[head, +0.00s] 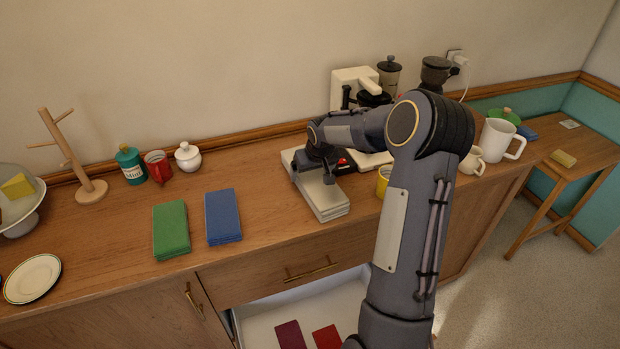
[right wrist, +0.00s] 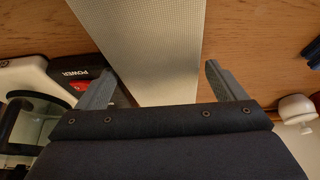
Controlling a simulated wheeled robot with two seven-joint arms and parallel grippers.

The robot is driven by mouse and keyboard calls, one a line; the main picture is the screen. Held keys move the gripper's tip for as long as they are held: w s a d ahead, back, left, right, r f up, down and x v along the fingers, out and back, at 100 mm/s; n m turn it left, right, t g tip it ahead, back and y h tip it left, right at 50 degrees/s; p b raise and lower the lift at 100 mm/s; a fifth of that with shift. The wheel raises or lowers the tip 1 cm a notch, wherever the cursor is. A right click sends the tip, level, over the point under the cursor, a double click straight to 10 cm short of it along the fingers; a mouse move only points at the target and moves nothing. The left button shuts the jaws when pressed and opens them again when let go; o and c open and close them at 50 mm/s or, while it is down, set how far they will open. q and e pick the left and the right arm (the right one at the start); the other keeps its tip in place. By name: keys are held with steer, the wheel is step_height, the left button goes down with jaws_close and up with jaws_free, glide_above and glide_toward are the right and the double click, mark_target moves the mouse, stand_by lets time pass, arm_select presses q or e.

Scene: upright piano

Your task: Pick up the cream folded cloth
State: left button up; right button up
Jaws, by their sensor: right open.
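The cream folded cloth (head: 328,203) lies flat on the wooden counter in front of the coffee maker. My right gripper (head: 313,178) is over its back part, pointing down. In the right wrist view the cloth (right wrist: 152,48) runs up from between the two open fingers (right wrist: 160,78), one on each side of it. The gripper is open and I cannot tell whether either finger touches the cloth. My right arm hides part of the counter. My left gripper is not in view.
A blue folded cloth (head: 222,216) and a green one (head: 171,229) lie to the left. The white coffee maker (head: 353,80) stands behind, and a yellow mug (head: 383,181) is close to the right. Below, an open drawer (head: 265,325) holds dark red and red cloths.

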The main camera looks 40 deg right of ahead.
mark_target(312, 173)
steer(key=shift+p+x, duration=0.4)
steer(key=shift+x, duration=1.55)
steer(key=shift+s, duration=0.1)
steer(key=c, duration=0.9)
steer(key=shift+r, duration=0.1)
steer(key=shift+c, duration=0.4)
